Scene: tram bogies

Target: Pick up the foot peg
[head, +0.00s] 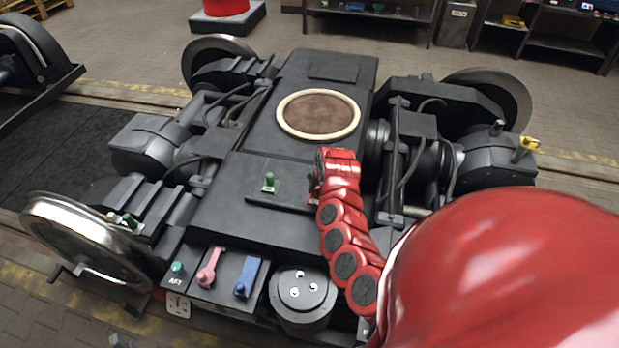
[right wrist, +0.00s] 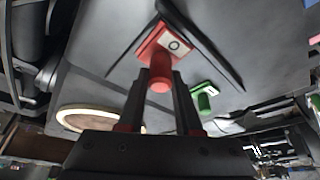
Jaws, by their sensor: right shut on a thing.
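A red peg (right wrist: 160,72) with a square red base and a pale label marked with a ring shows in the right wrist view. My right gripper (right wrist: 160,88) is shut on it, with one dark finger on each side. In the head view my right gripper (head: 314,184) is at the middle of the dark bogie frame (head: 300,228), and the red peg there is mostly hidden by the red arm. A green peg (head: 269,183) stands close by to the left; it also shows in the right wrist view (right wrist: 204,97). No label reads "foot peg". My left gripper is out of view.
A round brown plate with a cream rim (head: 318,114) lies behind the gripper. A pink lever (head: 209,268), a blue lever (head: 246,277) and a round cap with white dots (head: 302,297) are at the front. Steel wheels (head: 92,240) and hoses flank the frame.

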